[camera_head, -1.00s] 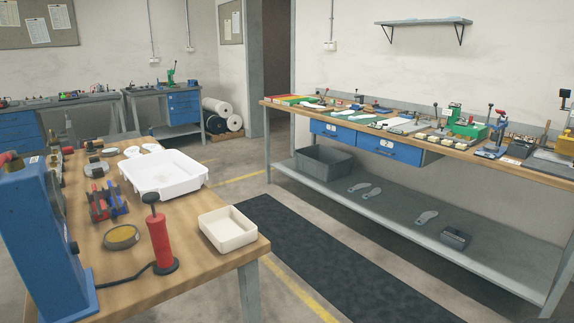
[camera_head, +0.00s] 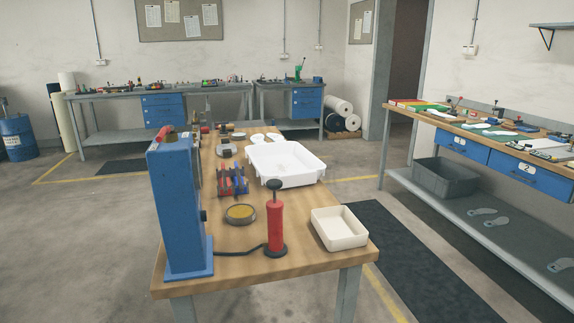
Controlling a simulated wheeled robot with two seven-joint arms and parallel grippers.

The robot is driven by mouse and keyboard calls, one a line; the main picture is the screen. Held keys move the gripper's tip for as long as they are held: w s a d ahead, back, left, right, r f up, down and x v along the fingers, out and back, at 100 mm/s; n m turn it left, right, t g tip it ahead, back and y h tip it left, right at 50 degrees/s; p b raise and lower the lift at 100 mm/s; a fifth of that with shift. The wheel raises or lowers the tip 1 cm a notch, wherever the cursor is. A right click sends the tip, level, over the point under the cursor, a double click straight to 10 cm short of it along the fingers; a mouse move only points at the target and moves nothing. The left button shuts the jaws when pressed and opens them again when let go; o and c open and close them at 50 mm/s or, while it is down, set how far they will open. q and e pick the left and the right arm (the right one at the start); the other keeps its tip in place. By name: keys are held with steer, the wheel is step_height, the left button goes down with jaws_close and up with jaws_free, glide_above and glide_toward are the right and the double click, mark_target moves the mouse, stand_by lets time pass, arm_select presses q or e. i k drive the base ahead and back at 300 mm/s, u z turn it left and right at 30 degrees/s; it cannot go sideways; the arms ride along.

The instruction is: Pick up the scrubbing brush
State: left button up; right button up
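I cannot make out a scrubbing brush for certain in the head view. The near wooden table (camera_head: 300,262) holds a blue machine (camera_head: 175,205), a red cylinder with a black knob (camera_head: 275,225) and a round dark dish with a yellow top (camera_head: 240,213). Behind them are a rack with red and blue parts (camera_head: 232,180) and small dark items (camera_head: 227,150), too small to name. Neither of my grippers is in view.
A white tray (camera_head: 285,180) and a cream open box (camera_head: 339,229) stand on the near table. A long bench (camera_head: 400,112) with blue drawers and a grey bin (camera_head: 445,177) is at the right. Floor with a dark mat (camera_head: 400,250) lies between them.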

mark_target(230, 128)
steer(key=z, duration=1.55)
steer(key=i, duration=3.45)
steer(key=u, duration=2.25)
steer(key=i, duration=2.3)
steer(key=u, duration=1.85)
